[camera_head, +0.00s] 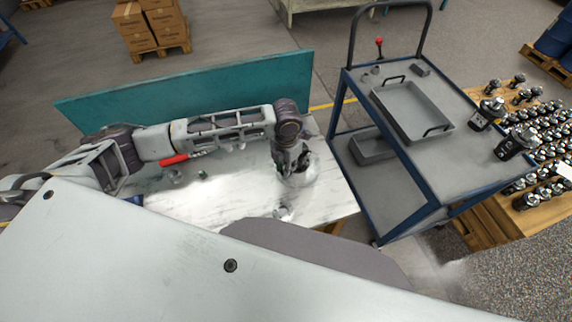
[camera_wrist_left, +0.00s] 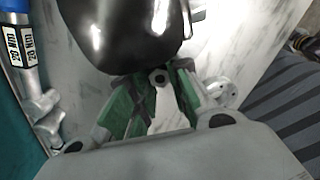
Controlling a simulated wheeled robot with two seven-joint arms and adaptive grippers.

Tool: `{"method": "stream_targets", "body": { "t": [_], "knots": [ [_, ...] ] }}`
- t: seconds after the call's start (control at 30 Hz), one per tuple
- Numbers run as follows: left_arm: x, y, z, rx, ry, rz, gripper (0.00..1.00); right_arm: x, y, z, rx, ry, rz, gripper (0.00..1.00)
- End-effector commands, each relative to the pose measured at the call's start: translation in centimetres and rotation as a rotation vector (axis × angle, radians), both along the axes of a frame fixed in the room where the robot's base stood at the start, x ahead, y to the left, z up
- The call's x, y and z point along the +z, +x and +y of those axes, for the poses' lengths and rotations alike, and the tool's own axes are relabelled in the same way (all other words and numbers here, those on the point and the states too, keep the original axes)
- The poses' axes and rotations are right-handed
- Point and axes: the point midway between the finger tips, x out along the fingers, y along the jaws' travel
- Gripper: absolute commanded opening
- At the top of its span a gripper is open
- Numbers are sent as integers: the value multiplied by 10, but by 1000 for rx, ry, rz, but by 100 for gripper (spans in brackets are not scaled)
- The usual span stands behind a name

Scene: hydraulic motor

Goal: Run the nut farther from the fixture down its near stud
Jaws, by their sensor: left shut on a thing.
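My left gripper (camera_head: 287,170) points down over the right part of the marble-topped table. In the left wrist view, its green-padded fingers (camera_wrist_left: 160,85) are closed together on a small dark nut (camera_wrist_left: 160,77). A glossy black rounded body (camera_wrist_left: 125,32), seemingly the motor, lies just beyond the fingertips. In the head view a pale round part (camera_head: 304,178) sits beneath and beside the gripper, partly hidden by it; I cannot tell whether it is the fixture. The studs cannot be made out, nor whether the nut touches one. My right gripper is not in view.
The marble table (camera_head: 235,200) holds a red-handled tool (camera_head: 174,160), small metal parts (camera_head: 283,211) and a green-topped piece (camera_head: 203,175). A teal panel (camera_head: 190,88) borders its back. A blue cart (camera_head: 455,165) with a grey tray (camera_head: 412,108) stands to the right.

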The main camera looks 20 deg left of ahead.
Motion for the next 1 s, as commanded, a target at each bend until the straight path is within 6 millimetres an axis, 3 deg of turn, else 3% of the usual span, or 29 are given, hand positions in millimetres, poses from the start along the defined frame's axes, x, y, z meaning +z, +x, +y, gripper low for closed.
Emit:
{"method": "stream_targets", "body": {
  "t": [0.37, 1.0],
  "knots": [
    [-2, -1, 0, -37, 0, 3, 0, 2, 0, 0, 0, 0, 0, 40],
    [-4, -3, 1, -404, 3, 7, 0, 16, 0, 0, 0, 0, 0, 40]
  ]
}}
